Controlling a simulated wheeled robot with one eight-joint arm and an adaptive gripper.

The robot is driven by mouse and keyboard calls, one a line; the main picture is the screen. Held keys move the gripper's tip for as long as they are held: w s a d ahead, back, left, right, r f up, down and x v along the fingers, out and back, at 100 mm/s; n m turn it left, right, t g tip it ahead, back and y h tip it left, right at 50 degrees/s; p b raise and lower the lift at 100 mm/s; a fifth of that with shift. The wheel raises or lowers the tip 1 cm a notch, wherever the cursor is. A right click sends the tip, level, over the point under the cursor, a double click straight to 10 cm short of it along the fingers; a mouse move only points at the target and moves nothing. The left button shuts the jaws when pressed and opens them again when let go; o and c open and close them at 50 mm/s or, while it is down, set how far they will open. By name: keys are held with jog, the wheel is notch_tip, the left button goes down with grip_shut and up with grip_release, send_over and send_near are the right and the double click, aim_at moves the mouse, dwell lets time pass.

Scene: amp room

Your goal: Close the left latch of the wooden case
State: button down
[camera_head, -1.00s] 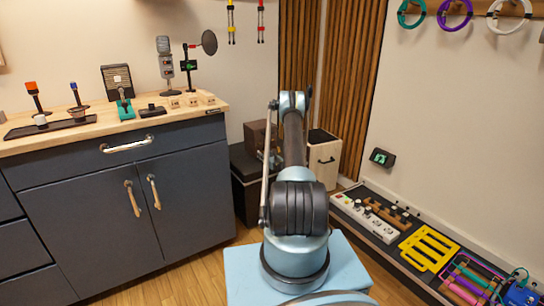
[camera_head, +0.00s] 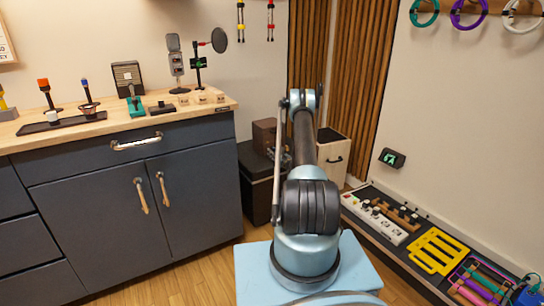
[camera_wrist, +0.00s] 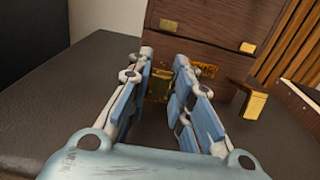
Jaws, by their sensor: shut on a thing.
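The wooden case is dark brown and stands on a dark, flat-topped box; the case (camera_wrist: 205,22) fills the upper part of the wrist view and partly shows behind my arm in the head view (camera_head: 264,132). My gripper (camera_wrist: 163,62) is at its front face, with blue fingers shut on the brass left latch (camera_wrist: 158,86), which shows low between them. The right latch (camera_wrist: 254,104) sticks out from the front. My gripper is hidden in the head view.
The dark box (camera_wrist: 60,95) extends to both sides of the case. A pale bin (camera_head: 331,157) stands to its right, before wooden slats (camera_head: 348,75). A grey cabinet (camera_head: 110,200) is at left. A low pedalboard (camera_head: 420,225) lies at right.

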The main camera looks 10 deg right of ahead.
jog(key=shift+r, duration=0.15)
jog(key=g, duration=0.1)
jog(key=r+g+h, duration=0.1)
jog(key=g, duration=0.1)
jog(key=r+g, duration=0.1)
jog(key=shift+w+a+r+g+h, duration=0.2)
jog(key=shift+w+a+g+h, duration=0.05)
jog(key=shift+w+g+h, duration=0.15)
jog(key=g, duration=0.1)
jog(key=w+r+g+h, duration=0.1)
jog(key=g, duration=0.1)
jog(key=shift+w+a+r, duration=0.1)
jog(key=shift+a+r, duration=0.1)
jog(key=shift+w+a+r+g+h, duration=0.1)
jog(key=shift+w+r+g+h, duration=0.1)
jog(key=shift+g, duration=0.3)
jog(key=shift+w+a+r+g+h, duration=0.1)
jog(key=shift+g+h, duration=0.1)
jog(key=shift+g, duration=0.3)
jog(key=c, duration=1.4)
grip_release()
jog(key=shift+f, duration=0.15)
jog(key=shift+c, duration=0.2)
jog(key=shift+d, duration=0.1)
